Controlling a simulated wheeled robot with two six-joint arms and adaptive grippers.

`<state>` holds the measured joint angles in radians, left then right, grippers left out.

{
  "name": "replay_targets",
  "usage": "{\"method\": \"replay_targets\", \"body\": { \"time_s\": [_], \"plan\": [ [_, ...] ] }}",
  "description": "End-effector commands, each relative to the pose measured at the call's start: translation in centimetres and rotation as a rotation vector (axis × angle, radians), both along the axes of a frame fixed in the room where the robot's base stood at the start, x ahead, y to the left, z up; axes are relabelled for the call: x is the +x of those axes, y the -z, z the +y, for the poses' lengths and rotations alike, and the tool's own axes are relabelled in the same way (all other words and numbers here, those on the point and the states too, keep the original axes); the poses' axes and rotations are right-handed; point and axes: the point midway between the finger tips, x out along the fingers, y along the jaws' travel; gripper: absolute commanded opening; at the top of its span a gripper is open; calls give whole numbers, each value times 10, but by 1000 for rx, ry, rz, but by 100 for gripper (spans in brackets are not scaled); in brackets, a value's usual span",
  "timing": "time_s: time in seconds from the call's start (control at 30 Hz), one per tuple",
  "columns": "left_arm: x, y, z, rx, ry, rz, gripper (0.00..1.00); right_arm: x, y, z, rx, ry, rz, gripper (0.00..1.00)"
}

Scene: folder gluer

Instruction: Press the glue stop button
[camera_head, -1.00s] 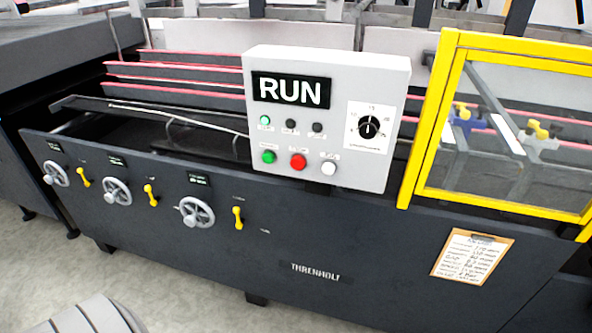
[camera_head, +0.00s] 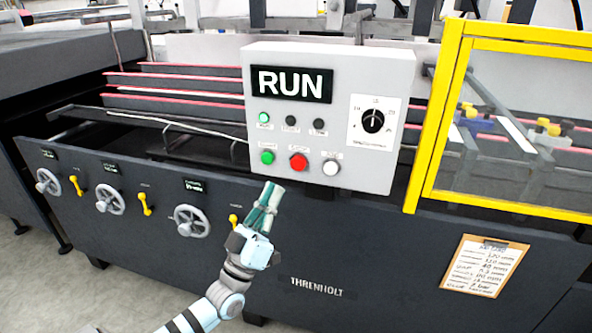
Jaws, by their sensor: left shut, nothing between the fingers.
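The light grey control box (camera_head: 225,110) stands on the machine's front, its display (camera_head: 291,84) reading RUN. Below the display are a lit green lamp and two dark lamps. Under them sit a green button (camera_head: 267,157), a red button (camera_head: 298,162) and a white button (camera_head: 330,168). Their small labels are too blurred to read surely. My left gripper (camera_head: 272,190) is shut and empty, just below the box, under the green and red buttons and apart from them as far as I can tell. My right gripper is not in view.
A black rotary dial (camera_head: 373,121) sits at the box's right. A yellow-framed clear guard (camera_head: 436,120) stands right of the box. Handwheels (camera_head: 192,221) and yellow levers (camera_head: 146,204) stick out from the dark front panel at left. A clipboard (camera_head: 486,266) hangs at lower right.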

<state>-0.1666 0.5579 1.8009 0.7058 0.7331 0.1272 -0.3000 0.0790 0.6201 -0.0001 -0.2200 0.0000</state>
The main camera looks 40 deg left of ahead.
Motion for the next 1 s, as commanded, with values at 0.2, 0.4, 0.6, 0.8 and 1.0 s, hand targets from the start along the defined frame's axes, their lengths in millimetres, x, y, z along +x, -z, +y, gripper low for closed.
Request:
{"method": "replay_targets", "body": {
  "time_s": [0.2,0.4,0.6,0.8,1.0],
  "plan": [
    [0,-1,0,0,0,0,0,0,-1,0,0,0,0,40],
    [6,1,2,1,0,0,0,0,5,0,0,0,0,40],
    [28,4,10,3,-2,-1,0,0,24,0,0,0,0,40],
    [56,5,19,3,-2,-1,0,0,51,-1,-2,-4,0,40],
    [77,4,27,3,-1,1,0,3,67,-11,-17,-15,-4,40]
  ]
}}
